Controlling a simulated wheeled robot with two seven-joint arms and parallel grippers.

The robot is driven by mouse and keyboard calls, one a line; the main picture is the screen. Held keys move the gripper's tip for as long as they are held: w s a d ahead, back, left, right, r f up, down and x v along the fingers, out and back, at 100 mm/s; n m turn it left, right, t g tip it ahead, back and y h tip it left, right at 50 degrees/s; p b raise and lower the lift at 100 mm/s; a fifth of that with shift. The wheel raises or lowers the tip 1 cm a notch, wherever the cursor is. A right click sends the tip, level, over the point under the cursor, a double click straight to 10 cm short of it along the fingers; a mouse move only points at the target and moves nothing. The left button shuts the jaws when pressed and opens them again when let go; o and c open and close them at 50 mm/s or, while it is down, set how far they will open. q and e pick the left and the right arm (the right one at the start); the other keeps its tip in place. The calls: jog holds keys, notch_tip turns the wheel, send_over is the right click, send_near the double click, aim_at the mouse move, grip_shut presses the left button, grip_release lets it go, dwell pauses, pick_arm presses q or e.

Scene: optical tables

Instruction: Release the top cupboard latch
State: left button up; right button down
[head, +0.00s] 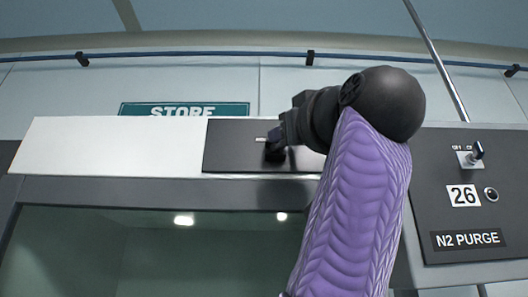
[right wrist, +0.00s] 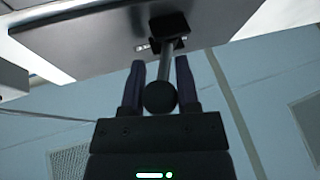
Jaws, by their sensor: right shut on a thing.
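The top cupboard latch sits on a dark plate (head: 235,146) above the cupboard's glass front. In the right wrist view it is a lever with a black base (right wrist: 169,27), a grey shaft (right wrist: 165,66) and a black ball end (right wrist: 160,97). My right gripper (head: 276,143) is at the plate and mostly hides the lever in the head view. In the right wrist view my right gripper (right wrist: 160,63) has a finger on each side of the shaft and is shut on the lever. A small pale label shows beside the base. My left gripper is not in view.
A dark N2 PURGE panel (head: 467,200) with a small switch, a round button and the number 26 is at the right. A green STORE sign (head: 184,109) is behind the cupboard top. The white panel (head: 110,147) left of the plate is clear.

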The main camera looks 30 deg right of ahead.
jog(key=shift+d+n+y, duration=0.15)
jog(key=shift+n+y, duration=0.35)
jog(key=shift+y, duration=0.4)
jog(key=shift+c, duration=1.7)
grip_release()
jog(key=shift+w, duration=0.1)
jog(key=b+v, duration=0.5)
jog(key=v, duration=0.5)
jog(key=shift+b, duration=0.35)
jog(key=shift+w+f, duration=0.1)
